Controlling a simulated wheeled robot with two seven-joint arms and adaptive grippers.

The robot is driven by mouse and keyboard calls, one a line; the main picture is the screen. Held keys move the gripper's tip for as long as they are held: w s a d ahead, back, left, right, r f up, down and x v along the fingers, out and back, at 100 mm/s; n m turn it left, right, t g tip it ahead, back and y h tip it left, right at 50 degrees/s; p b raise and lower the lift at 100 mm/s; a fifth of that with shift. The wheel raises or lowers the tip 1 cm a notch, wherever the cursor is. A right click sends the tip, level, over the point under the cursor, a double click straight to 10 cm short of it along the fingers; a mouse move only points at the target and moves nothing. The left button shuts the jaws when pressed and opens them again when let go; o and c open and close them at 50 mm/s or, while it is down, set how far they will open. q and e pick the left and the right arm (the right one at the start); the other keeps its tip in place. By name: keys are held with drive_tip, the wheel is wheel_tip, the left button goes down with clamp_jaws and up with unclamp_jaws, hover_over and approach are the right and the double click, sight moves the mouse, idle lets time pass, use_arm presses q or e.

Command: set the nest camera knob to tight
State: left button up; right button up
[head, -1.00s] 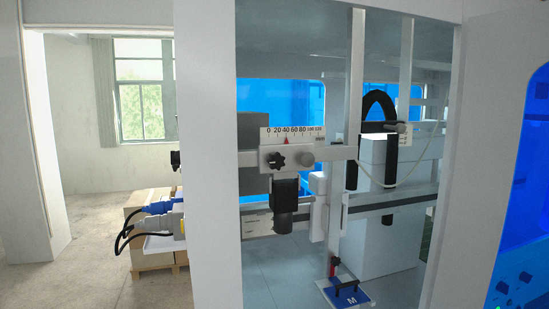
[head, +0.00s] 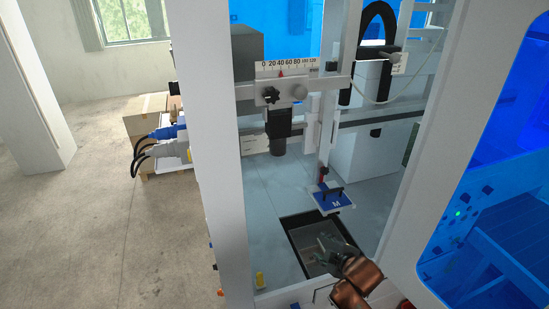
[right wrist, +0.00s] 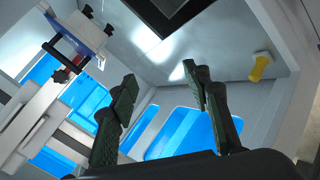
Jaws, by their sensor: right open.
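A black star-shaped knob (head: 271,95) sits on a grey carriage beneath a white ruler scale (head: 288,66) with a red pointer, inside the machine opening. A round grey knob (head: 298,92) is just right of it. A black camera-like body (head: 278,124) hangs below the carriage. I cannot read the knob's setting. My right gripper (head: 326,250) is low in the opening, below and right of the star knob and well apart from it. In the right wrist view its two dark fingers (right wrist: 162,80) are spread and empty. My left gripper is out of view.
A blue plate marked M (head: 333,198) with a black handle hangs on a vertical post above a dark-framed floor opening (head: 300,240). A white upright (head: 215,150) bounds the opening on the left. A yellow piece (head: 260,280) is near the front edge.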

sight(273, 96)
drive_tip(key=a+r+n+t+y, duration=0.1)
drive_tip(key=a+r+n, duration=0.3)
drive_tip(key=r, duration=0.6)
drive_tip(key=w+a+r+n+t, duration=0.1)
drive_tip(key=a+r+n, duration=0.2)
drive_tip(key=r, duration=0.7)
drive_tip(key=a+r+n+t+y, duration=0.1)
drive_tip(key=a+r+n, duration=0.3)
drive_tip(key=r, duration=0.6)
drive_tip(key=s+a+r+n+t+p, duration=0.15)
drive_tip(key=s+r+n, duration=0.25)
drive_tip(key=r, duration=0.8)
drive_tip(key=s+a+r+n+t+p, duration=0.15)
drive_tip(key=s+r+n, duration=0.25)
drive_tip(key=r, duration=0.7)
use_arm(q)
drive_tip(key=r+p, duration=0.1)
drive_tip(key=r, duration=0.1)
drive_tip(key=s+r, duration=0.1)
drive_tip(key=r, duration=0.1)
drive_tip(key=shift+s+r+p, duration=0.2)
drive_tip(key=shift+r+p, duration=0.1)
drive_tip(key=shift+p, duration=0.05)
use_arm(e)
drive_tip(key=shift+t+y, duration=0.3)
drive_tip(key=shift+t, duration=0.1)
drive_tip(key=x, duration=0.6)
drive_tip(key=shift+w+a+r, duration=0.15)
drive_tip(key=shift+a, duration=0.2)
drive_tip(key=shift+c, duration=0.3)
